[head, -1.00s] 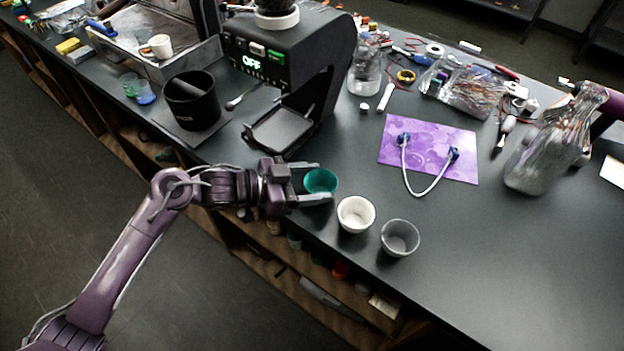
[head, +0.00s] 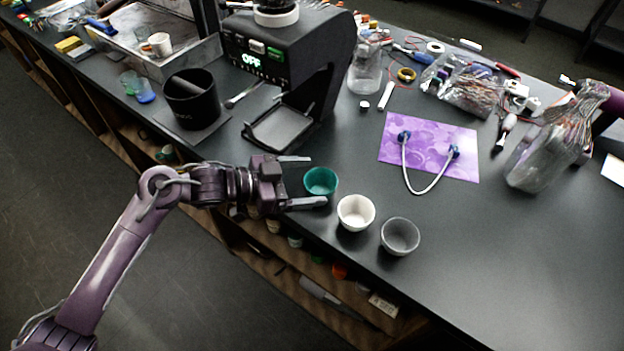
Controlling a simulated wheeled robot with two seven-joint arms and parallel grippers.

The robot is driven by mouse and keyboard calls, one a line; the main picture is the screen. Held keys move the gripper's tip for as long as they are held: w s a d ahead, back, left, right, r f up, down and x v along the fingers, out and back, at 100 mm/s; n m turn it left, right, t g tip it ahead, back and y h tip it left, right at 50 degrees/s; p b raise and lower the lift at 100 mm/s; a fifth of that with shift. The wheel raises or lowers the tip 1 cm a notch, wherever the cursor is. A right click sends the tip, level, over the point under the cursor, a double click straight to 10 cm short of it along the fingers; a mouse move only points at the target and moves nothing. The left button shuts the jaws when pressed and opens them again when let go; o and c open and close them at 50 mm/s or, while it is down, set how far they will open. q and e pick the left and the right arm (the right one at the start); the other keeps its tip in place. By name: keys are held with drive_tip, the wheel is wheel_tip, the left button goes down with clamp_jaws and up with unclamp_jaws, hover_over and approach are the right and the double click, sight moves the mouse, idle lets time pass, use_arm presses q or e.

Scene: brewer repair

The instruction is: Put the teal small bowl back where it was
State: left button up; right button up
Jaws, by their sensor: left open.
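The teal small bowl (head: 320,182) stands upright on the dark counter, at the left end of a row with a white bowl (head: 356,213) and a grey bowl (head: 400,236). My left gripper (head: 312,181) is open at the left of the teal bowl. One finger lies behind the bowl's left side and the other in front of it. The bowl looks free of the fingers.
A coffee brewer (head: 285,70) with a drip tray (head: 280,128) stands behind the teal bowl. A purple mat (head: 428,145) holds a cable with blue ends (head: 425,190). The counter's right front is clear.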

use_arm(q)
drive_tip(key=b+v, duration=0.1)
drive_tip(key=v, duration=0.9)
drive_tip(key=shift+a+b, duration=0.2)
drive_tip(key=shift+b, duration=0.1)
